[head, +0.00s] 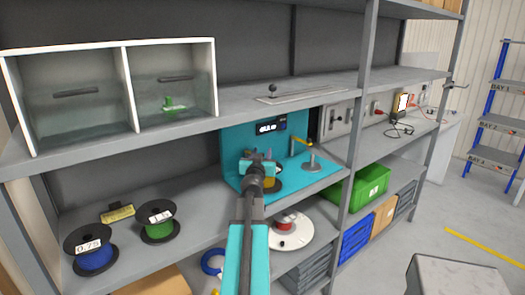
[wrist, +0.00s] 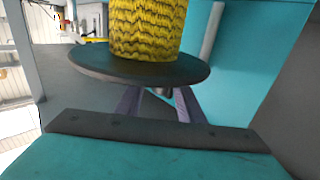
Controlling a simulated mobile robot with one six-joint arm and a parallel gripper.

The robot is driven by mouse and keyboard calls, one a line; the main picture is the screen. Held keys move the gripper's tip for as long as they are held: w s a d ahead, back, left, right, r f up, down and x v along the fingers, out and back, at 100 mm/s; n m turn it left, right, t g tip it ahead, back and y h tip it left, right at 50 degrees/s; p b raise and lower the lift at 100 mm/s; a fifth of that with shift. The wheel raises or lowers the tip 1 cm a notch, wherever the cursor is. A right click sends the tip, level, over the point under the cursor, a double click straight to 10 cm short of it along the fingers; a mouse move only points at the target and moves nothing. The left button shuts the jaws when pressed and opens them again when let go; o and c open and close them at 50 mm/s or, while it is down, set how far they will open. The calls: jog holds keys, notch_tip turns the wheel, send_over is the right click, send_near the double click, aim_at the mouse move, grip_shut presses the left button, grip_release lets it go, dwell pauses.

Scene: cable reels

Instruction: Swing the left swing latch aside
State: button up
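My gripper's two grey fingers (wrist: 158,103) point away from the camera in the wrist view, below a reel's black flange. The flange hides their tips, so I cannot tell whether they are open or touch anything. A reel wound with yellow cable (wrist: 148,28) fills the top of the wrist view; my arm partly covers it in the head view (head: 270,183). My arm reaches into the teal station (head: 233,152) on the middle shelf. I cannot make out a left swing latch for certain. A small yellow part (head: 301,140) sits at the station's back right.
A glass-fronted cabinet (head: 128,88) with a green item stands on the upper shelf at left. A blue reel (head: 95,257) and a green reel (head: 160,228) stand at lower left. A white disc (head: 292,236) and a green crate (head: 372,184) are right of my arm.

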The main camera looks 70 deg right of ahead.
jog(key=shift+x, duration=1.35)
grip_shut()
